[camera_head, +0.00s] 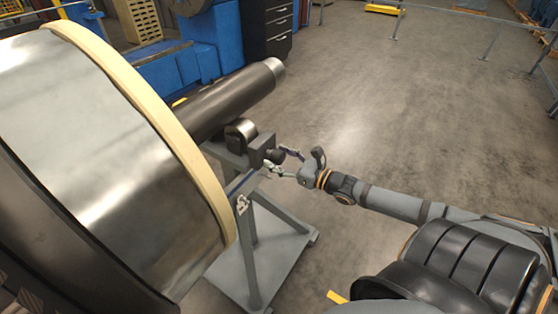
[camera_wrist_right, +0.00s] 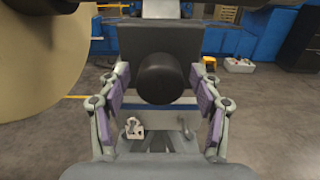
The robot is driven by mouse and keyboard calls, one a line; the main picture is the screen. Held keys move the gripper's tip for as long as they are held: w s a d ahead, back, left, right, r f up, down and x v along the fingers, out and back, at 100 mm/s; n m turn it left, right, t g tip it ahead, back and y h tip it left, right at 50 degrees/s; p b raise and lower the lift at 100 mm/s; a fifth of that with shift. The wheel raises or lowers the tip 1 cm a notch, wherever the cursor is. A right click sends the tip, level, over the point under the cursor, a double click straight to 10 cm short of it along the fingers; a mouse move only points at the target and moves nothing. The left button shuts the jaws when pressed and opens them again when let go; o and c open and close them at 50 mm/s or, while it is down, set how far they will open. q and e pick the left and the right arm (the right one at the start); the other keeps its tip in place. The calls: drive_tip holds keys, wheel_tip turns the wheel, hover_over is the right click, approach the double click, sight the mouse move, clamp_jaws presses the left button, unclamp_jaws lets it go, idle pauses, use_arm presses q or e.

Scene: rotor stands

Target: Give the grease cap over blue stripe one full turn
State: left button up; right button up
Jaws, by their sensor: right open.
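The grease cap (camera_wrist_right: 160,78) is a black round knob on the front of a dark bearing block (camera_wrist_right: 185,45). In the head view, the cap (camera_head: 274,156) points toward my right gripper (camera_head: 282,162). A blue stripe (camera_wrist_right: 178,101) runs just below the block in the wrist view. Gaps show between pads and cap; I see no contact. How deep the cap sits between the fingers is hard to tell. My left gripper is not in view.
A large rotor drum (camera_head: 110,120) with a cream rim fills the left, its dark shaft (camera_head: 235,98) resting on the grey stand (camera_head: 250,250). A padlock-like item (camera_wrist_right: 135,128) hangs below the cap. Open floor (camera_head: 400,110) lies to the right.

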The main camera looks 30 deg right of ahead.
drive_tip(key=c, duration=1.2)
drive_tip(key=shift+o, duration=0.2)
